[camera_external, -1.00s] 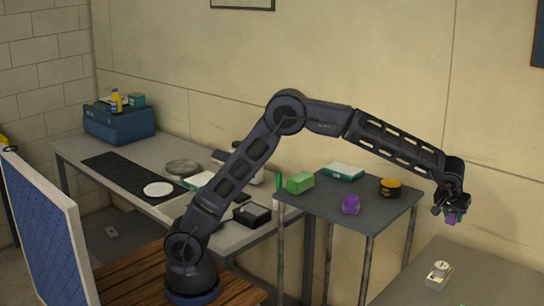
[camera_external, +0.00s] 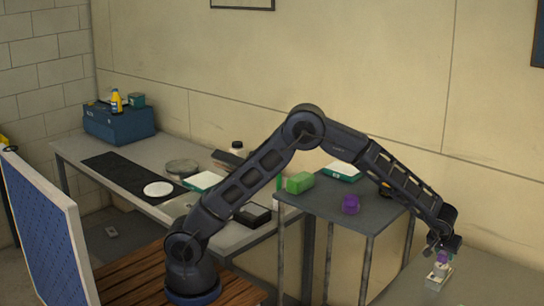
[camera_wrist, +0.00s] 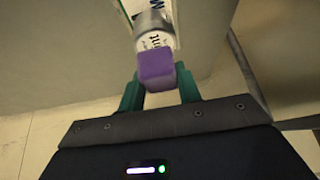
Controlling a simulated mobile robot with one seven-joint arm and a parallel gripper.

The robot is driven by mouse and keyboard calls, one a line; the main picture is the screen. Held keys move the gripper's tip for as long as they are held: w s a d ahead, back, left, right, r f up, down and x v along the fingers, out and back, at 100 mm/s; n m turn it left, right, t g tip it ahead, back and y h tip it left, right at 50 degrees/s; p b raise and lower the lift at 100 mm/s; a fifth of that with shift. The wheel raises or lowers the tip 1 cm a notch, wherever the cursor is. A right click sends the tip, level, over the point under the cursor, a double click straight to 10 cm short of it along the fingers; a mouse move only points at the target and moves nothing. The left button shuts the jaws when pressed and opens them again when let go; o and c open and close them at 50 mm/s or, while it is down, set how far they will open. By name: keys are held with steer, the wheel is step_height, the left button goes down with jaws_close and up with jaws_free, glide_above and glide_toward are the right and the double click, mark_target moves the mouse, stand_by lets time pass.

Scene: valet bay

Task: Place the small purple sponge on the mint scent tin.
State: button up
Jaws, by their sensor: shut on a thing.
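My gripper (camera_wrist: 160,92) is shut on the small purple sponge (camera_wrist: 157,68), which sits between its green fingers in the wrist view. In the external view my gripper (camera_external: 441,249) is low over the right-hand table, with the sponge (camera_external: 442,257) at its tip. The mint scent tin (camera_wrist: 154,32), a round tin with a white label reading "nt", lies just beyond the sponge in the wrist view. In the external view the tin (camera_external: 440,268) is directly under the sponge and partly hidden by it. I cannot tell whether sponge and tin touch.
The tin stands on a white card or box (camera_external: 437,280) on the right-hand table (camera_external: 480,285). The middle table (camera_external: 375,214) holds a green block (camera_external: 300,183), a purple object (camera_external: 350,204) and a teal-and-white box (camera_external: 342,171). The right-hand table is otherwise clear where visible.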

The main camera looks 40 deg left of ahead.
steer(key=shift+f, duration=0.8)
steer(key=shift+f, duration=0.15)
steer(key=o, duration=0.9)
steer(key=shift+o, duration=0.2)
